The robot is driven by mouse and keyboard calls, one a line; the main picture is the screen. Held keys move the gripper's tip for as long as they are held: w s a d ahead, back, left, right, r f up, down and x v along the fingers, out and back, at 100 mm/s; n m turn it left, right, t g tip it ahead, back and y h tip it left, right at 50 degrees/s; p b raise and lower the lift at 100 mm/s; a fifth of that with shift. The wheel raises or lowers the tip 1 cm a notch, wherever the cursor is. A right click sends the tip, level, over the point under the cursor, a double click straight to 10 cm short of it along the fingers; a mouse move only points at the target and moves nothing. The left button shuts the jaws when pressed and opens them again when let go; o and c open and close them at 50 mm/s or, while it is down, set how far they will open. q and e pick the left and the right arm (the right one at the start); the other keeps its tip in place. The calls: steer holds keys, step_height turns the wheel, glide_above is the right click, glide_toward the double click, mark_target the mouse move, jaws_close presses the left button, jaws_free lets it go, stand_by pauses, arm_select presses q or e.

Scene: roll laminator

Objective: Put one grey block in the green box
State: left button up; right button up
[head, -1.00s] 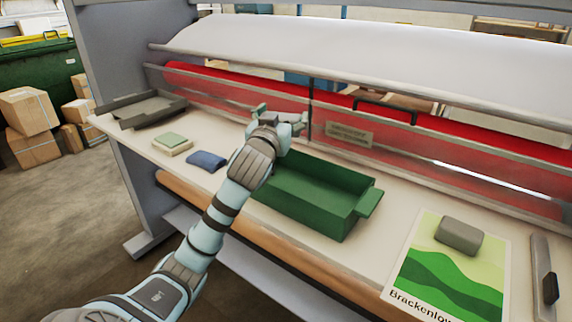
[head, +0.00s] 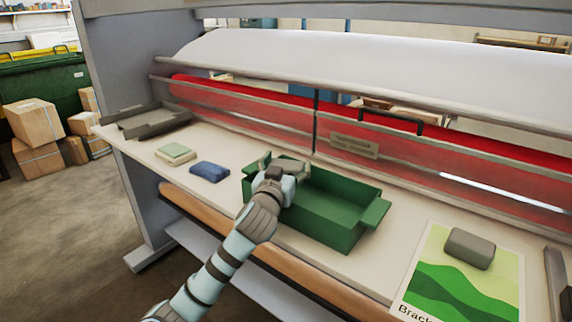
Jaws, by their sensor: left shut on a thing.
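The green box (head: 330,222) stands open on the bench, its right handle showing; my left arm hides part of its left end. My left gripper (head: 282,166) is over the box's left end, shut on a small grey block (head: 275,173), which is mostly hidden by the fingers. I cannot tell whether the block touches the box. Another grey block (head: 470,248) lies on the green landscape poster (head: 440,292) at the right. My right gripper is not in view.
A blue cloth (head: 209,171) and a pale green pad stack (head: 175,154) lie left of the box. A grey tray (head: 146,121) sits at the bench's left end. The laminator's red roller (head: 230,98) and clear guard run behind. A grey bar lies at far right.

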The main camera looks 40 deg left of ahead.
arm_select(q)
steer(key=shift+f, duration=0.3)
steer(key=o, duration=1.7)
steer(key=shift+s+f, duration=0.1)
steer(key=shift+r, duration=0.6)
steer(key=v, duration=1.2)
steer(key=shift+p, duration=0.3)
steer(key=shift+r, duration=0.1)
